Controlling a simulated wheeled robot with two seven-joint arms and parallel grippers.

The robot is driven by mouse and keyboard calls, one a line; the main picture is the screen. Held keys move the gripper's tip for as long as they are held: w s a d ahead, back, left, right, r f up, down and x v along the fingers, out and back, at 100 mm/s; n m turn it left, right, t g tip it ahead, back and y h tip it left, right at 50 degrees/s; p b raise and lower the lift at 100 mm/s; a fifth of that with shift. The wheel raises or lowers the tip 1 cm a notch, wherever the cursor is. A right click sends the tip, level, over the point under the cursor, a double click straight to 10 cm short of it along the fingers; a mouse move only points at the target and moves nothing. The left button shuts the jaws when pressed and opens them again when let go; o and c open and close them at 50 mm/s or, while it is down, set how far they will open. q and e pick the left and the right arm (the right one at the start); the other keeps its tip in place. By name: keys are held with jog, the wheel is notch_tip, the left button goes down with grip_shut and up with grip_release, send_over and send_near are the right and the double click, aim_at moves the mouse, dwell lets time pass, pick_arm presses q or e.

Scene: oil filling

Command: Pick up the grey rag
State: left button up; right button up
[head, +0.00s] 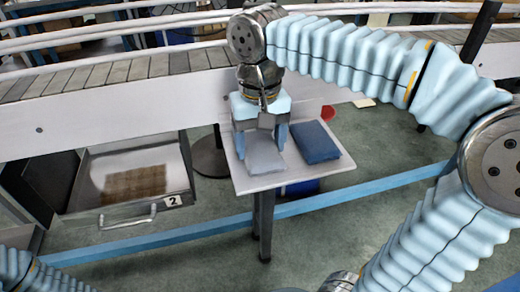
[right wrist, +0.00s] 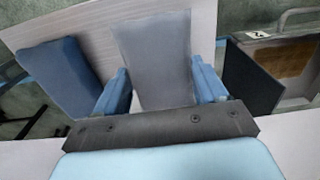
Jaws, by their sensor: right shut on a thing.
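The grey rag (head: 264,160) lies folded flat on the left part of a small light-coloured table (head: 320,173) in the head view. My right gripper (head: 261,142) points down over it, with a blue finger at each side edge, shut on the rag. In the right wrist view the rag (right wrist: 155,45) sits between the two fingers of the gripper (right wrist: 160,80). The rag seems to be still at table height. My left gripper is out of view; only part of that arm shows at the lower left.
A folded blue rag (head: 316,142) lies close beside the grey one, on its right. An open drawer marked 2 (head: 124,213) holds a brown mesh piece (head: 135,183) at the left.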

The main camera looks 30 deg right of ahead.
aim_at(257, 148)
jog(key=shift+c, duration=0.3)
jog(key=shift+r, duration=0.5)
jog(key=r, duration=0.3)
jog(key=shift+a+p, duration=0.3)
jog(key=shift+p, duration=0.1)
jog(key=a+r+p, duration=0.1)
jog(key=a+r, duration=0.3)
jog(key=a, duration=0.2)
jog(key=s+a+r+p, duration=0.1)
jog(key=a+r, duration=0.4)
jog(key=a, duration=0.2)
jog(key=shift+s+a, duration=0.15)
jog(key=shift+a, duration=0.05)
jog(key=o, duration=0.3)
jog(key=shift+c, duration=1)
